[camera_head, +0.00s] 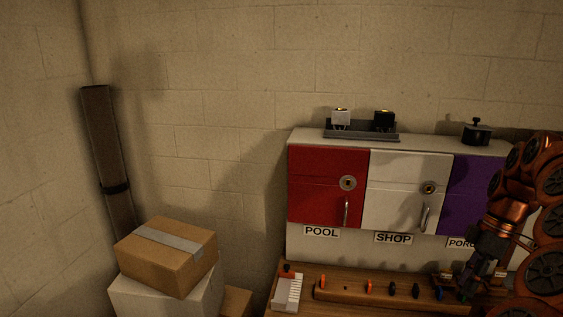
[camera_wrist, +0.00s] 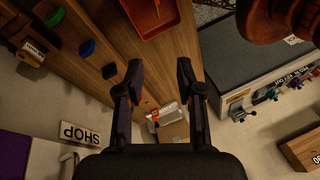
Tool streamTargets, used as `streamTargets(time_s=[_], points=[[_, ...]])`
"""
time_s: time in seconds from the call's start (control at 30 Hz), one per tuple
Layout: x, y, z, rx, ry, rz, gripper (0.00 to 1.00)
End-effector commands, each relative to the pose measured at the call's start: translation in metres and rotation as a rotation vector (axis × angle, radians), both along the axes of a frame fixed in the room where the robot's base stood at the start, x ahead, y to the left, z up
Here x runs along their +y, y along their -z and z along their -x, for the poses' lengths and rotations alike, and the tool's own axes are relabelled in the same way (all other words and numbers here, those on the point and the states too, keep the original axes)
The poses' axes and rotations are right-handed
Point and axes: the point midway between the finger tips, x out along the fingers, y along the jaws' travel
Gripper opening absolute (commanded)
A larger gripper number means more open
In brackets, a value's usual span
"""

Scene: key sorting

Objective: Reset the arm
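My arm, copper-coloured with dark joints, stands at the right edge of the head view, in front of the purple door and the bench. My gripper (camera_wrist: 160,70) shows from behind in the wrist view, with its two dark fingers apart and nothing between them. In the head view the gripper (camera_head: 470,280) is small and dark, low over the right part of the bench, and partly hard to make out. In the wrist view, wooden bench top and a small white block with red (camera_wrist: 165,115) show beyond and below the fingers.
A cabinet has a red door (camera_head: 320,180), a white door (camera_head: 405,185) and a purple door (camera_head: 470,185), labelled POOL, SHOP and a partly hidden word. A wooden key rack (camera_head: 335,292) lies before it. Cardboard boxes (camera_head: 170,255) stand left. A red tray (camera_wrist: 150,15) shows in the wrist view.

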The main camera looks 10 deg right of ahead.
Motion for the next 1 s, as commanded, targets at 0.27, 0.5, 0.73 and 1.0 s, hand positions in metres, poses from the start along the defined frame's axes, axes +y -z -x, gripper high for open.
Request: streamTargets(time_s=[0.27, 0.5, 0.73, 1.0], points=[[0.107, -0.027, -0.007, 0.026, 0.026, 0.081, 0.37], [0.190, -0.032, 0.020, 0.059, 0.121, 0.165, 0.37], [0.248, -0.018, 0.068, 0.101, 0.271, 0.249, 0.37], [0.285, 0.013, 0.138, 0.148, 0.526, 0.348, 0.37]])
